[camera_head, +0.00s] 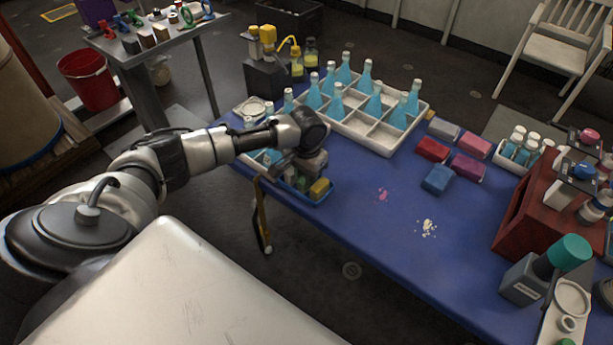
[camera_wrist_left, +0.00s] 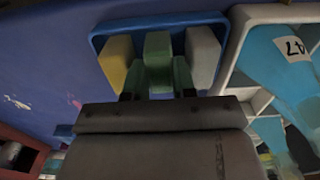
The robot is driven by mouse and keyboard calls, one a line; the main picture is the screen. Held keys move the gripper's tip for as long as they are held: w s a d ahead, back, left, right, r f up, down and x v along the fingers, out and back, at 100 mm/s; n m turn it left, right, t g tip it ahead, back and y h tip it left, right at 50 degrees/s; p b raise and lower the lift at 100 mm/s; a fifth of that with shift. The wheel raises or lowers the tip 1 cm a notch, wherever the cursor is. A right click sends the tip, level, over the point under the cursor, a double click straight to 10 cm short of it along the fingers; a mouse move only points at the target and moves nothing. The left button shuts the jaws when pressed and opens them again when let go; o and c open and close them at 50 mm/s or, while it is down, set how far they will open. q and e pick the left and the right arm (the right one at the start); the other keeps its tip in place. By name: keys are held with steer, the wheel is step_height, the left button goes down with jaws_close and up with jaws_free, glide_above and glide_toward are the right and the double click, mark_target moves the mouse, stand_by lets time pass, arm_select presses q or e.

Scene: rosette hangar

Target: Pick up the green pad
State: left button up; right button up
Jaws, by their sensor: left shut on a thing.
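The green pad (camera_wrist_left: 158,46) stands in a small blue tray (camera_wrist_left: 103,21), between a yellow pad (camera_wrist_left: 117,60) and a pale grey pad (camera_wrist_left: 203,55) in the left wrist view. My left gripper (camera_wrist_left: 158,82) is shut on the green pad, with a finger on either side of it. In the head view my left gripper (camera_head: 308,165) is over the blue tray (camera_head: 325,199) at the table's near edge and hides much of it. The yellow pad (camera_head: 319,187) shows at the tray's right end. My right gripper is not in view.
A white divided crate (camera_head: 375,135) with several blue bottles stands just behind the tray. Red, pink, grey and blue blocks (camera_head: 438,179) lie to the right. Pink and white spills (camera_head: 427,229) mark the open blue table. A red box (camera_head: 525,205) stands at the right.

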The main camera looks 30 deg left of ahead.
arm_select(q)
steer(key=shift+r, duration=0.6)
step_height(320, 180, up, 3)
steer(key=shift+w+f, duration=0.1)
steer(key=d+r, duration=0.7)
steer(key=d, duration=0.4)
steer(key=shift+d, duration=0.35)
